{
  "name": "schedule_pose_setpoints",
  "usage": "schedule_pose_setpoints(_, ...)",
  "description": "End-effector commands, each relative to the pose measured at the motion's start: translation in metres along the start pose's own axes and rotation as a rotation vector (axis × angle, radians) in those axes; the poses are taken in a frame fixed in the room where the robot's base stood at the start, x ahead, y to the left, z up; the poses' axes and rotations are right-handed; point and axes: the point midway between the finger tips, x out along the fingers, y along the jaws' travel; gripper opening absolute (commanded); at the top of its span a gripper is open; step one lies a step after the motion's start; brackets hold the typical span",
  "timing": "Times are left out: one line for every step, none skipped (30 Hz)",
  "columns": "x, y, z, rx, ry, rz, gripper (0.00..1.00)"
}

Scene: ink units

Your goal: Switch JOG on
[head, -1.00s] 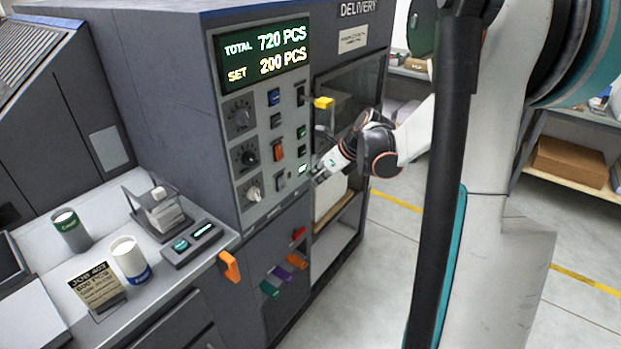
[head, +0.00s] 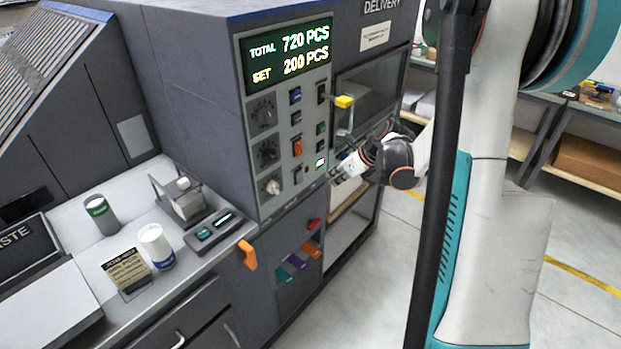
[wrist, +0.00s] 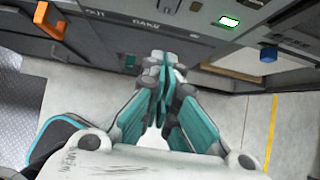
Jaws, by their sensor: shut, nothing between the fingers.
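The control panel (head: 285,130) on the grey machine holds knobs, buttons and toggle switches below a green-lit display (head: 291,54). Their labels are too small to read, so I cannot tell which control is JOG. A lit button or lamp (head: 321,162) sits at the panel's lower right; a similar lit one (wrist: 229,21) shows at the top of the wrist view. My gripper (head: 337,178) is just right of the panel's lower right corner, apart from the switches as far as I can see. In the wrist view my gripper (wrist: 158,60) has its fingers together, empty, below the panel.
A yellow-topped lever (head: 344,102) sticks out right of the panel. An orange handle (head: 248,254) juts from the counter edge. Open floor lies to the right.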

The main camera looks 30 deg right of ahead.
Motion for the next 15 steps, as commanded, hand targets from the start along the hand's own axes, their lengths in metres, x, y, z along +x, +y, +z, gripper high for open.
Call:
schedule_pose_setpoints(0.0,0.0,-0.001,0.0,0.0,0.0,0.0)
schedule_pose_setpoints(0.001,0.0,-0.001,0.0,0.0,0.0,0.0)
schedule_pose_setpoints(0.001,0.0,-0.001,0.0,0.0,0.0,0.0)
schedule_pose_setpoints(0.001,0.0,-0.001,0.0,0.0,0.0,0.0)
schedule_pose_setpoints(0.001,0.0,-0.001,0.0,0.0,0.0,0.0)
schedule_pose_setpoints(0.001,0.0,-0.001,0.0,0.0,0.0,0.0)
schedule_pose_setpoints(0.001,0.0,-0.001,0.0,0.0,0.0,0.0)
schedule_pose_setpoints(0.001,0.0,-0.001,0.0,0.0,0.0,0.0)
schedule_pose_setpoints(0.002,0.0,-0.001,0.0,0.0,0.0,0.0)
schedule_pose_setpoints(0.003,0.0,-0.001,0.0,0.0,0.0,0.0)
schedule_pose_setpoints(0.004,0.0,-0.001,-0.001,0.0,0.0,0.0)
schedule_pose_setpoints(0.007,0.0,-0.001,-0.001,0.0,0.0,0.0)
schedule_pose_setpoints(0.01,0.0,-0.001,-0.001,0.0,0.0,0.0)
schedule_pose_setpoints(0.013,0.0,-0.001,-0.001,0.0,0.0,0.0)
schedule_pose_setpoints(0.019,0.0,-0.001,-0.001,0.0,0.0,0.0)
